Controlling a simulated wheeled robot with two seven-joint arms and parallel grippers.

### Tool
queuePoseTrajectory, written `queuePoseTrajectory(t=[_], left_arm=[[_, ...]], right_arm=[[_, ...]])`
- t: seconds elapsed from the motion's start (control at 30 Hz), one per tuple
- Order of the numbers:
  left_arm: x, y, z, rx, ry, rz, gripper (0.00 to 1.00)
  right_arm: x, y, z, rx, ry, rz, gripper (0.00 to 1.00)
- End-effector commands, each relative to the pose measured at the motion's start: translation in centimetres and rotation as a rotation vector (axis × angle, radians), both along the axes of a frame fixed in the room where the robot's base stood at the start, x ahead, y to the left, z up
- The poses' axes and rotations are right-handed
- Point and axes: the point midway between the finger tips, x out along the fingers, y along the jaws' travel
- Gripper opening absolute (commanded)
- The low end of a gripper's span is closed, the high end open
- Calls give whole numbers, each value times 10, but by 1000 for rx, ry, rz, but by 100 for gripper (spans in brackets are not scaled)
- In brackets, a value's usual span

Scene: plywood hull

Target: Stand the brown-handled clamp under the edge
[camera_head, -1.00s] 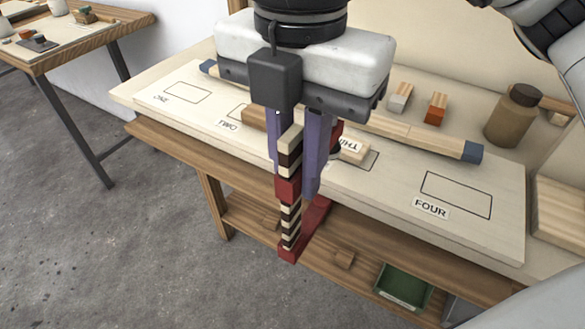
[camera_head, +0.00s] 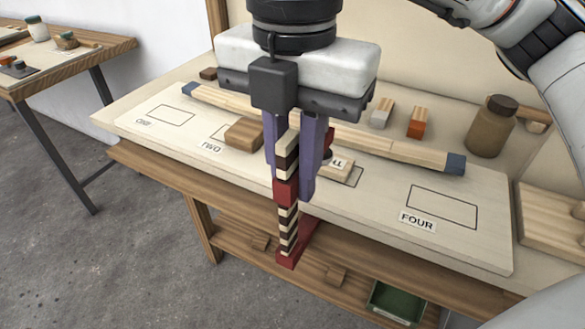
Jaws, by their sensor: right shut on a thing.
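My right gripper (camera_head: 289,185) points down with its purple fingers shut on a clamp (camera_head: 286,191). The clamp has a bar striped dark and cream, and red parts. It hangs upright at the bench's front edge, and its red foot reaches below the benchtop. The foot runs back to the right, low by the edge. I cannot tell if it touches the bench. The clamp's handle is mostly hidden by the fingers, so its colour is unclear. A pale board (camera_head: 365,215) lies along the bench edge, with marked outlines and labels. My left gripper is not in view.
A long pale bar (camera_head: 400,148) with blue ends lies across the board. A brown block (camera_head: 243,134) sits left of the gripper. A brown jar (camera_head: 491,128) and two small blocks stand behind. Below is a wooden shelf with a green tray (camera_head: 395,302).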

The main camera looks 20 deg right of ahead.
Motion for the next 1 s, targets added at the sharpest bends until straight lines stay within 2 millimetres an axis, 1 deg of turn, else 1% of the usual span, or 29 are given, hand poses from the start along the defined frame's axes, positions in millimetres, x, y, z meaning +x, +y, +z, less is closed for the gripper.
queuePoseTrajectory(t=[0.17, 1.0], left_arm=[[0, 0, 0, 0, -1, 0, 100], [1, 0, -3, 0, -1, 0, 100]], right_arm=[[1, -1, 1, 1, -2, -1, 0], [22, -26, 1, 2, -2, -2, 0]])
